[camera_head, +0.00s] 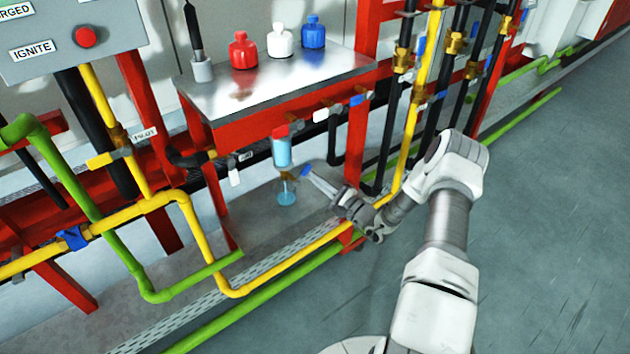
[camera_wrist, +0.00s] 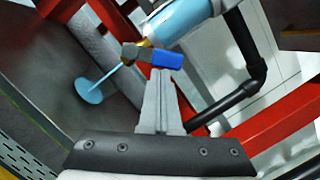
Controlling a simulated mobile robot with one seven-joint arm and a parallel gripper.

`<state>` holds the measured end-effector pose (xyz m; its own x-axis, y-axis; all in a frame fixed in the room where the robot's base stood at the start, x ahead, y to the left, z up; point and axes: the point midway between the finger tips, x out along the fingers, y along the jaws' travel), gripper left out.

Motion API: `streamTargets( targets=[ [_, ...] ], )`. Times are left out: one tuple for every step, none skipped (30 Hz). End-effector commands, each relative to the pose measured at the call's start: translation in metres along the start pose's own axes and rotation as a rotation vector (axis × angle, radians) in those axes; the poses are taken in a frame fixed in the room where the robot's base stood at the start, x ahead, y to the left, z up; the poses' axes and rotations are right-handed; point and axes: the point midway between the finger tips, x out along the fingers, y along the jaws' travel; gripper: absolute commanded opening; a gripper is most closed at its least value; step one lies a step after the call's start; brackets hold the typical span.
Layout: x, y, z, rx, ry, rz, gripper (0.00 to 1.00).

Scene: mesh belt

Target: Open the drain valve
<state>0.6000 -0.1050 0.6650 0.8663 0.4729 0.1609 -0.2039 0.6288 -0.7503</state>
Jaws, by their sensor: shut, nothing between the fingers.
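The drain valve is a small brass body (camera_wrist: 133,52) with a blue lever handle (camera_wrist: 167,60), below a light blue cylinder (camera_wrist: 182,20). In the head view the brass body (camera_head: 287,175) hangs under the cylinder (camera_head: 281,152), which has a red top. A thin light blue stream runs from the valve to a round light blue patch (camera_wrist: 88,92), also seen in the head view (camera_head: 287,198). The handle sticks out sideways, across the line of the stream. My gripper (camera_wrist: 160,76) is shut and empty, its fingertips close to the handle; contact cannot be told.
A metal-topped bench (camera_head: 275,88) with red, white and blue bottles stands above the valve. A red frame bar (camera_wrist: 270,125) and a black pipe (camera_wrist: 235,95) lie right of my fingers. Yellow pipes (camera_head: 300,268) run in front. Open floor (camera_head: 540,230) lies to the right.

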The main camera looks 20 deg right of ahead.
Motion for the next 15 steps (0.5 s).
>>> streamTargets(
  targets=[
    [0.002,-0.004,0.004,-0.043,-0.003,0.011,0.0],
    [0.002,-0.004,0.005,-0.07,-0.003,0.017,0.0],
    [0.002,-0.006,0.007,-0.107,-0.003,0.026,0.0],
    [0.002,-0.006,0.008,-0.135,-0.003,0.033,0.0],
    [0.003,-0.007,0.009,-0.162,-0.002,0.04,0.0],
    [0.003,-0.008,0.01,-0.199,-0.002,0.05,0.0],
    [0.003,-0.009,0.012,-0.227,-0.003,0.056,0.0],
    [0.004,-0.009,0.013,-0.254,-0.003,0.063,0.0],
    [0.004,-0.009,0.015,-0.29,-0.003,0.073,0.0],
    [0.004,-0.01,0.016,-0.318,-0.003,0.08,0.0],
    [0.005,-0.01,0.017,-0.344,-0.003,0.087,0.0],
    [0.005,-0.011,0.018,-0.379,-0.003,0.096,0.0],
    [0.005,-0.011,0.02,-0.404,-0.003,0.102,0.0],
    [0.005,-0.011,0.021,-0.428,-0.003,0.108,0.0],
    [0.006,-0.011,0.022,-0.46,-0.003,0.116,0.0]
  ],
)
